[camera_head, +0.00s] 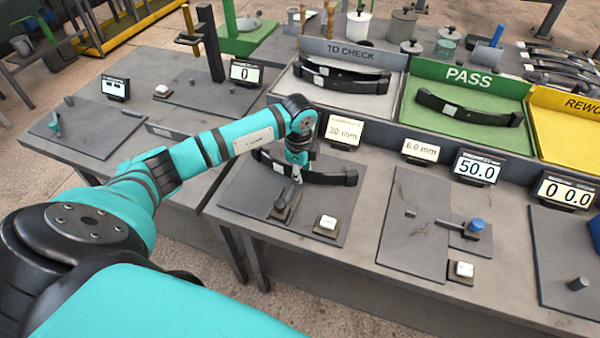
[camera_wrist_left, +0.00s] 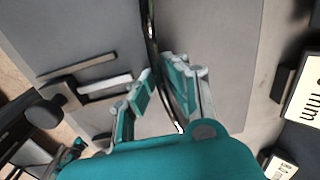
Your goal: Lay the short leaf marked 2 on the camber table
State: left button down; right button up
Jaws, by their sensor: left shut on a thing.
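My left gripper (camera_head: 297,170) reaches down over the grey plate (camera_head: 243,196) that stands before the "30 mm" display. It is shut on a black curved leaf (camera_head: 334,178). In the left wrist view the leaf (camera_wrist_left: 151,48) shows as a thin dark strip between the fingers (camera_wrist_left: 165,100). The gripper hides the leaf's middle, so I cannot read its mark. The leaf is at or just above the plate; I cannot tell whether it touches. My right gripper is not in view.
A small block fixture (camera_head: 283,206) and a white button (camera_head: 327,223) sit at the plate's front. The grey TO CHECK tray (camera_head: 372,107) holds dark leaves. The green PASS tray (camera_head: 420,118) holds one leaf. The yellow REWORK tray (camera_head: 560,135) is at the right.

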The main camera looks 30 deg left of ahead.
pick_arm(q)
jog(key=shift+w+a+r+b, duration=0.1)
jog(key=shift+w+b, duration=0.2)
jog(key=shift+w, duration=0.2)
dwell(0.5)
dwell(0.6)
jog(key=c, duration=1.4)
grip_release()
jog(key=shift+f, duration=0.25)
jog(key=shift+o, duration=1.1)
jog(key=shift+s+f, duration=0.1)
jog(key=shift+s, duration=0.05)
jog(key=o, duration=0.4)
jog(key=shift+c, duration=0.2)
notch_tip(320, 180, up, 8)
jog(key=p, duration=0.6)
